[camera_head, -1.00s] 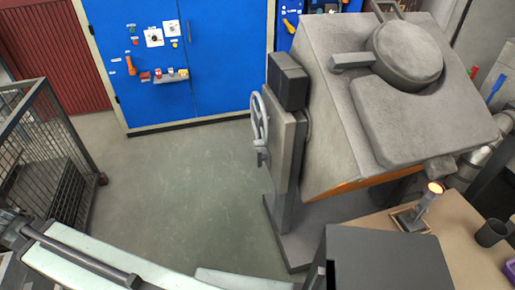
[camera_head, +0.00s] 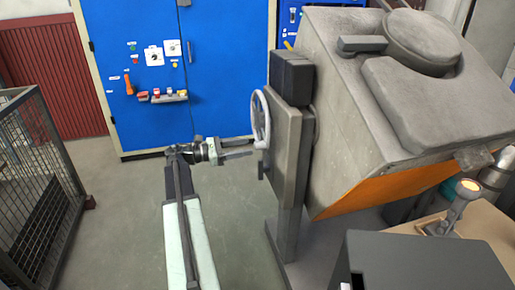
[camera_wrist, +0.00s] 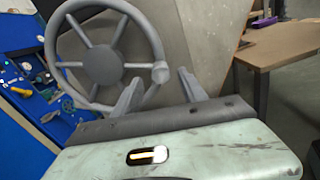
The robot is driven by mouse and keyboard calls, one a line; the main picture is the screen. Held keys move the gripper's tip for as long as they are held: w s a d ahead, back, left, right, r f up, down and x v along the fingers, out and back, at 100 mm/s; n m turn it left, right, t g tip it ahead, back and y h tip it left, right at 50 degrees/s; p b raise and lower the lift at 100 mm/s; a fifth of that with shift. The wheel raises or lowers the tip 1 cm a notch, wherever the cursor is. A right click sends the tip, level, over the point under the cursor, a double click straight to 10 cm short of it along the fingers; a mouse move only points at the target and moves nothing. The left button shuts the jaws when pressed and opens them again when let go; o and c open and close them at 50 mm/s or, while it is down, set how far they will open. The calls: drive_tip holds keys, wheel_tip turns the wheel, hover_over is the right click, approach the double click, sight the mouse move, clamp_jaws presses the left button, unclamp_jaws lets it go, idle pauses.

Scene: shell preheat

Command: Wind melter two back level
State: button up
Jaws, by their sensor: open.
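The melter (camera_head: 365,120) is a large grey box that stands tilted on its pedestal in the head view, with an orange underside. I see no number on it. A grey spoked handwheel (camera_head: 260,118) is on its left side, and also fills the upper left of the wrist view (camera_wrist: 108,66). The wheel's crank knob (camera_wrist: 160,73) sticks out at the wheel's lower right. My gripper (camera_head: 250,148) is open and empty, just left of the wheel. In the wrist view its two fingers (camera_wrist: 158,84) stand either side of the knob; contact cannot be told.
A blue control cabinet (camera_head: 225,60) stands behind. A wire cage (camera_head: 38,190) is at the left.

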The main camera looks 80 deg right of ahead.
sight(255, 145)
drive_tip(key=x, duration=0.6)
clamp_jaws()
idle(1.2)
